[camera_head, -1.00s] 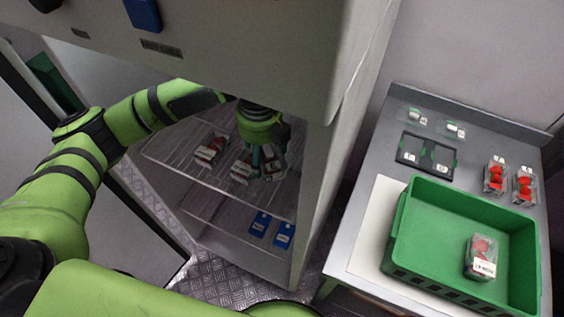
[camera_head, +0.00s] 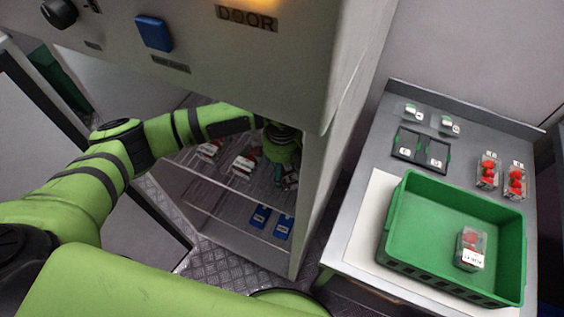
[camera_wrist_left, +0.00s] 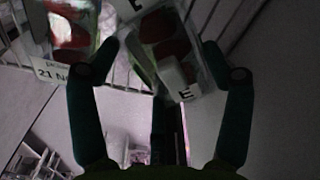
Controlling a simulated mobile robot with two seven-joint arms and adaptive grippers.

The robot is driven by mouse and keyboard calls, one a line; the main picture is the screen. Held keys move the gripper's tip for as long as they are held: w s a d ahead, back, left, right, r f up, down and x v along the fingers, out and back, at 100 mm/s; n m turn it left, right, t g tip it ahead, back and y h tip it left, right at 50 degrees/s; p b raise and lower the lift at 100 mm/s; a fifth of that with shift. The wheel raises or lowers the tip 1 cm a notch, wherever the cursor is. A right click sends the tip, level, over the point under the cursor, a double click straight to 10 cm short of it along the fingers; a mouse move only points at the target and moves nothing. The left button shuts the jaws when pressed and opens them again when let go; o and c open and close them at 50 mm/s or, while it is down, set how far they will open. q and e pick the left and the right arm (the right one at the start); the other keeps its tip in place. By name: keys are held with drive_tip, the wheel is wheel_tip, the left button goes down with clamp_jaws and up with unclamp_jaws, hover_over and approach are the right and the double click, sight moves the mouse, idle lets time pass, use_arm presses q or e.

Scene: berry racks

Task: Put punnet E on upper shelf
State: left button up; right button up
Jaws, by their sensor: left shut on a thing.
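My left gripper (camera_head: 288,180) reaches into the open cabinet, over the right part of the upper wire shelf (camera_head: 222,180). In the left wrist view its dark fingers (camera_wrist_left: 158,52) stand on both sides of a clear punnet with red berries and a white "E" label, punnet E (camera_wrist_left: 165,45). The gripper is shut on this punnet, which looks tilted in that view. Whether its base touches the shelf I cannot tell. In the head view the punnet is mostly hidden by the gripper. My right gripper is not in view.
Two punnets stand on the upper shelf, one at left (camera_head: 209,149) and one nearer the gripper (camera_head: 245,162). Blue items (camera_head: 260,216) lie on the level below. The cabinet's right wall (camera_head: 318,180) is close to the gripper. A green crate (camera_head: 400,225) with one punnet stands on the side table.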

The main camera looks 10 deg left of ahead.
use_arm(q)
drive_tip(key=shift+f, duration=0.15)
drive_tip(key=o, duration=0.9)
drive_tip(key=shift+o, duration=0.2)
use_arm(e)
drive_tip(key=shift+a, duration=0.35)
use_arm(q)
wheel_tip(320, 180, up, 7)
drive_tip(key=shift+r+b, duration=0.1)
drive_tip(key=shift+b, duration=0.65)
drive_tip(key=shift+r, duration=0.35)
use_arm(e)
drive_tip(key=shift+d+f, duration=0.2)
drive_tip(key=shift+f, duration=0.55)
